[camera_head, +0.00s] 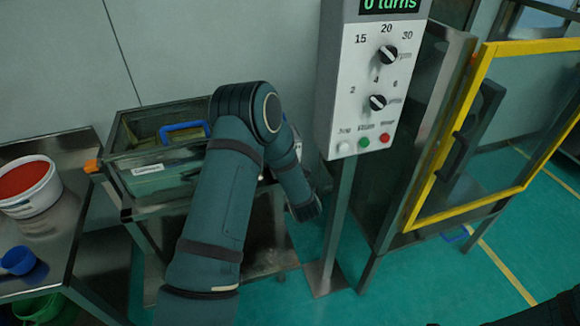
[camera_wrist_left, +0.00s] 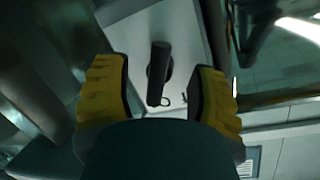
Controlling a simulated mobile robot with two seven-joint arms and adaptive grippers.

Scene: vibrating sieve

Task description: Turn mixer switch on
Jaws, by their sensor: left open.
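In the left wrist view, a black lever-like switch (camera_wrist_left: 158,72) stands out from a pale grey panel (camera_wrist_left: 190,30). My left gripper (camera_wrist_left: 160,95) has its two yellow ribbed fingers open, one on each side of the lever. Gaps show between the lever and both fingers, so it is not gripped. In the head view my left arm bends over in the middle, and its fingers cannot be made out there. A white control box (camera_head: 352,110) on a post shows two black knobs, a green button and a red button. I cannot tell whether the wrist-view panel belongs to this box.
The box's display (camera_head: 392,4) reads "0 turns". A yellow-framed door (camera_head: 465,205) stands open at right. A metal bin (camera_head: 125,160) with a blue handle is behind my arm. A side table (camera_head: 75,215) holds a white bucket (camera_head: 40,200) and a blue cup (camera_head: 18,260).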

